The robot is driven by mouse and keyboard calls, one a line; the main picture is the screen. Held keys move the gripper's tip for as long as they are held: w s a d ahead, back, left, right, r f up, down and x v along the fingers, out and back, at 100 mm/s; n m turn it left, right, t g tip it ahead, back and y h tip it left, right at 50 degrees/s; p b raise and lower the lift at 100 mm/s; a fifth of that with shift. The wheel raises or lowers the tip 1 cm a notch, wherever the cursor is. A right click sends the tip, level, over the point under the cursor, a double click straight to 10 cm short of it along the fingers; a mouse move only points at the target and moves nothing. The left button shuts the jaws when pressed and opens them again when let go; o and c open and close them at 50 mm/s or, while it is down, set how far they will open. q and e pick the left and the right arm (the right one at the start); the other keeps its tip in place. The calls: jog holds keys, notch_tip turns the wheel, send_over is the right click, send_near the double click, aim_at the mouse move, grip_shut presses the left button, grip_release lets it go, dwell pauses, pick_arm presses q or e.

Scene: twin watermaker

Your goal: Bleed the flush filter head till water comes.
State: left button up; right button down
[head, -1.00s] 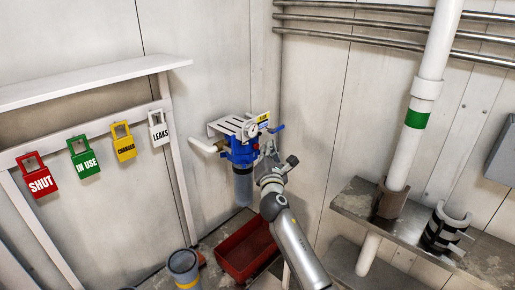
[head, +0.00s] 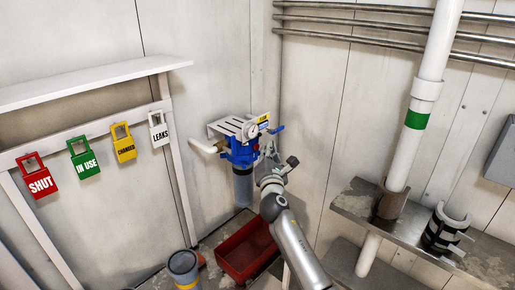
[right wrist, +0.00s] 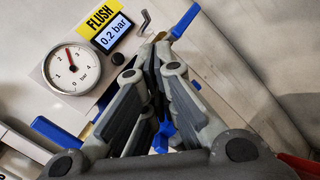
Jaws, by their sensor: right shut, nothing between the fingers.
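The flush filter head (head: 241,152) is blue, with a grey bowl (head: 243,187) below it, on the wall near the corner. Its round gauge (head: 263,120) also shows in the right wrist view (right wrist: 71,68). There a display (right wrist: 113,29) under a yellow FLUSH label (right wrist: 101,17) reads 0.2 bar. A blue lever (right wrist: 185,21) and a small bent metal piece (right wrist: 145,20) lie beyond my fingertips. My right gripper (head: 268,149) is shut and empty, just right of the head; its fingers (right wrist: 152,70) hide part of the fittings. I see no water. My left gripper is out of view.
A red bin (head: 246,251) stands on the floor below the filter. A grey canister (head: 183,265) is left of it. Red, green, yellow and white tags (head: 85,158) hang on the left rail. A metal shelf (head: 365,200) and white pipe (head: 415,110) are at right.

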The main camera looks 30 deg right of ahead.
jog(key=shift+w, duration=0.15)
jog(key=shift+w+a, duration=0.15)
jog(key=shift+w, duration=0.15)
jog(key=shift+w+a+b, duration=0.2)
jog(key=shift+w+b, duration=0.2)
dwell(1.7)
jog(key=shift+s+d+p, duration=0.3)
jog(key=shift+s+p, duration=0.2)
jog(key=shift+s, duration=0.35)
jog(key=s, duration=0.1)
jog(key=s+d+p, duration=0.1)
jog(key=s, duration=0.1)
jog(key=s+p, duration=0.1)
jog(key=shift+s+d, duration=0.35)
jog(key=shift+d, duration=0.05)
